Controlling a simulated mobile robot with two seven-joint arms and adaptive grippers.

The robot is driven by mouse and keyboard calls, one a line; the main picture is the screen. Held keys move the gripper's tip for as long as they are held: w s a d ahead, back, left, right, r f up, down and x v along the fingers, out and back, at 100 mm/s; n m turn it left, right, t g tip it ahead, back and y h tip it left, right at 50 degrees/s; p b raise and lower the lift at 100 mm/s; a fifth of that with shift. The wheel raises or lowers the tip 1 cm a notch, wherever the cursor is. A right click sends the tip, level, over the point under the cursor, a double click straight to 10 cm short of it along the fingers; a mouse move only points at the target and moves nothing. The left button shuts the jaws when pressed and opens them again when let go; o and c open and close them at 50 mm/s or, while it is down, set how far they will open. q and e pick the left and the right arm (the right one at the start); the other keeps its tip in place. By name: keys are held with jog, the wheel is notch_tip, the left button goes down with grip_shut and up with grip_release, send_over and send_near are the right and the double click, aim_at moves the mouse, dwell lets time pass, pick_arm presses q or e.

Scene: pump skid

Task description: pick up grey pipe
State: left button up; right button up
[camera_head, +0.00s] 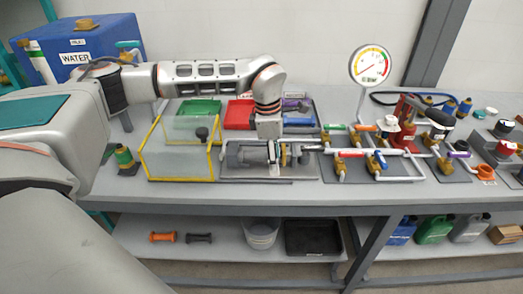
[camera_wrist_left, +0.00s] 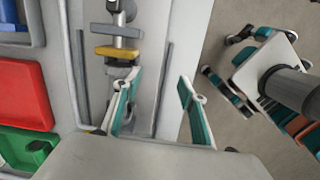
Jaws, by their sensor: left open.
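My left gripper (camera_head: 270,148) points down over the pump skid, and its hand and arm hide part of the skid in the head view. In the left wrist view its two teal-sided fingers (camera_wrist_left: 158,98) are apart, with nothing held between them. A grey pipe-like piece (camera_wrist_left: 122,14) shows at the top of that view, past a yellow disc (camera_wrist_left: 117,52). It seems to be the short grey pipe (camera_head: 311,147) right of the pump in the head view, though I cannot be sure. The fingers look apart from it. My right gripper is not in view.
A yellow-framed clear guard (camera_head: 180,178) stands left of the pump. Green (camera_head: 198,110) and red (camera_head: 239,114) bins lie behind it. A round gauge (camera_head: 370,65) and valve piping (camera_head: 375,162) stand to the right. The bench's front strip (camera_head: 240,193) is clear.

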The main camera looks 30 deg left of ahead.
pick_arm(q)
notch_tip(320, 180, up, 4)
jog(key=y, duration=0.2)
send_over(258, 152)
jog(key=d, duration=0.1)
jog(key=shift+s+f+n+t, duration=0.2)
jog(key=shift+s+n+t, duration=0.1)
jog(key=shift+s+t, duration=0.15)
jog(key=shift+a+f, duration=0.2)
jog(key=shift+f, duration=0.05)
jog(key=f, duration=0.4)
jog(key=w+f, duration=0.1)
jog(key=f, duration=0.2)
jog(key=shift+a, duration=0.4)
jog(key=shift+r, duration=0.1)
grip_shut()
